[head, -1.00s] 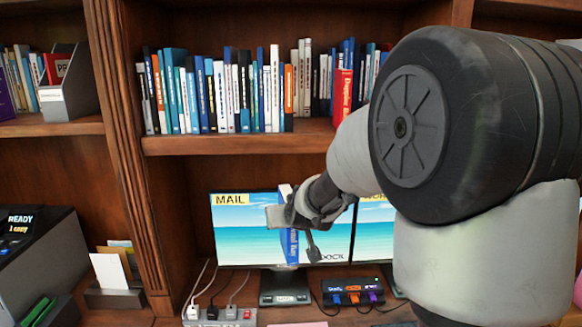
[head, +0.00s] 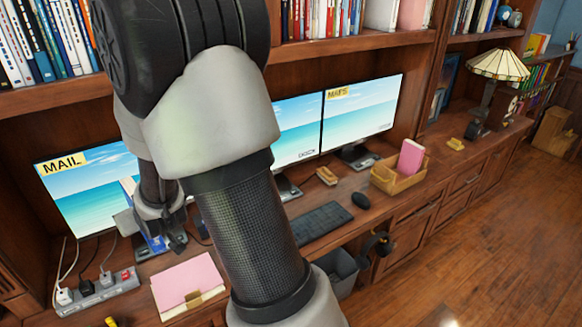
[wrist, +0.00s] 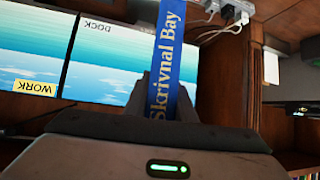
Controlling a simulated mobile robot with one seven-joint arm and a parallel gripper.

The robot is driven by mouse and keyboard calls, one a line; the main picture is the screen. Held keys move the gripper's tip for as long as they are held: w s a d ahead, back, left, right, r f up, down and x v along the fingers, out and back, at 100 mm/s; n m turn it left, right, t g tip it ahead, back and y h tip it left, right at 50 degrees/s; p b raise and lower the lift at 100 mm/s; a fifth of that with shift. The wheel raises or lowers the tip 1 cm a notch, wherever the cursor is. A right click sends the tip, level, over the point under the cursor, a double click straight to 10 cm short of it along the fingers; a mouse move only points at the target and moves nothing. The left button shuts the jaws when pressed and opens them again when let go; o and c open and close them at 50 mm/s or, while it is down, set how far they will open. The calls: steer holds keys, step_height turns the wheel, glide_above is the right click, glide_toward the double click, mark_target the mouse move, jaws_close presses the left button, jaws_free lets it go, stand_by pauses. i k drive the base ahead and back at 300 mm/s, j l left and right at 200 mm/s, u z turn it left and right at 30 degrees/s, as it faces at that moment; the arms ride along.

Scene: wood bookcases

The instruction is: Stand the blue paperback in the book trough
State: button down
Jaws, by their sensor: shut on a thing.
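My gripper (head: 162,212) is at the left of the head view, in front of the MAIL monitor. It is shut on the blue paperback (head: 152,244), which is partly hidden behind the fingers. In the wrist view the blue spine (wrist: 172,62), lettered "Skrivnal Bay", stands between the fingers. A light-wood trough (head: 399,186) sits on the desk right of the monitors, well apart from my gripper. A pink book (head: 411,157) stands in it, with open room beside it.
A keyboard (head: 318,223), a mouse (head: 361,200) and a small wooden piece (head: 327,176) lie left of the trough. A pink folder (head: 188,284) and a power strip (head: 97,291) lie at front left. A lamp (head: 494,78) stands far right.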

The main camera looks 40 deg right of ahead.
mark_target(398, 178)
steer(key=k+l, duration=0.1)
steer(key=l, duration=1.1)
steer(key=k+l, duration=0.15)
steer(key=l, duration=1.05)
steer(key=k+l+u, duration=0.1)
steer(key=l, duration=0.45)
steer(key=k+l, duration=0.15)
steer(key=l, duration=0.45)
steer(key=k+l, duration=0.1)
steer(key=l, duration=0.5)
steer(key=k+l, duration=0.1)
steer(key=l, duration=0.5)
